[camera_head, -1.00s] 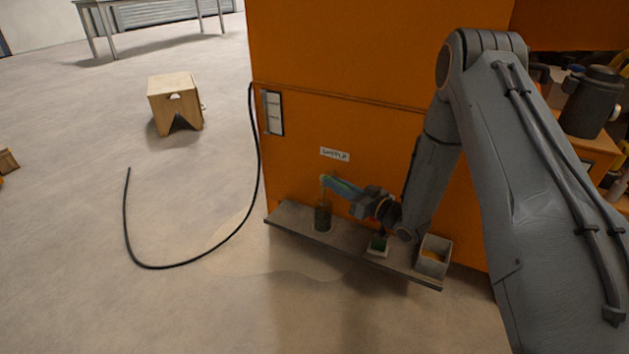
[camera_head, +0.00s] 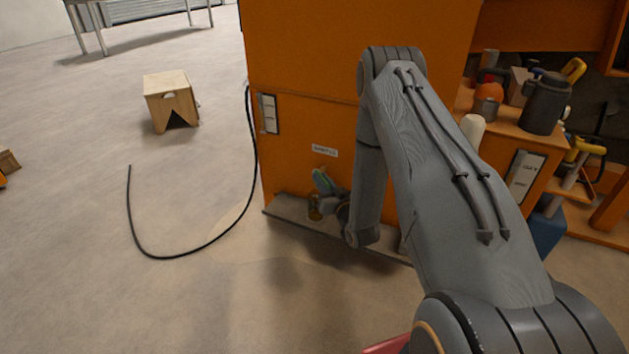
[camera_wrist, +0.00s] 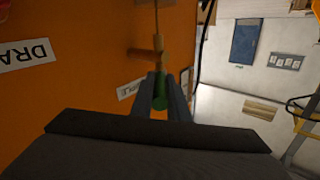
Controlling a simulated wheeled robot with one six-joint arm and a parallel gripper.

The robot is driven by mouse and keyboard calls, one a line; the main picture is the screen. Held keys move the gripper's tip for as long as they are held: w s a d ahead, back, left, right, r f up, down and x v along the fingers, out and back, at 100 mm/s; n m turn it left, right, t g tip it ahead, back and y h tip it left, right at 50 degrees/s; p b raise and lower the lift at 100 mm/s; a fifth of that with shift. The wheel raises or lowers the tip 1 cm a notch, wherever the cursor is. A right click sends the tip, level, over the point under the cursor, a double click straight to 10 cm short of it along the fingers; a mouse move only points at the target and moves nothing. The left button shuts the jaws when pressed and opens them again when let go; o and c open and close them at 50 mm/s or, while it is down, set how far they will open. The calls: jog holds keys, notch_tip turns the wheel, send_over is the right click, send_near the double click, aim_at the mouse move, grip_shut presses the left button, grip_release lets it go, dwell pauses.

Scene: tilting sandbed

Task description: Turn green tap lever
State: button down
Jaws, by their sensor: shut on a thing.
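The green tap lever (camera_wrist: 160,97) shows in the wrist view between the two fingers of my gripper (camera_wrist: 162,88), on the orange panel. The fingers are shut on it. A brass-coloured stem (camera_wrist: 158,42) lies beyond the lever. In the head view my gripper (camera_head: 318,182) is at the orange cabinet (camera_head: 350,35), just below a small white label, with a bit of green at its fingers. A container (camera_head: 314,212) with an amber tint stands on the grey shelf below. My arm hides the right part of the shelf.
The narrow grey shelf (camera_head: 285,213) runs along the cabinet's foot. A black hose (camera_head: 190,252) curves over the floor at left. A wooden stool (camera_head: 172,100) stands farther back. Tools and a dark jug (camera_head: 545,103) crowd the right side.

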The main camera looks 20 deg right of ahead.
jog(key=c, duration=1.7)
grip_release()
jog(key=shift+s+d+p, duration=0.25)
jog(key=shift+s+p, duration=0.4)
jog(key=shift+s, duration=1.3)
jog(key=shift+s+d+p, duration=0.2)
jog(key=shift+s+p, duration=0.4)
jog(key=shift+s, duration=1.35)
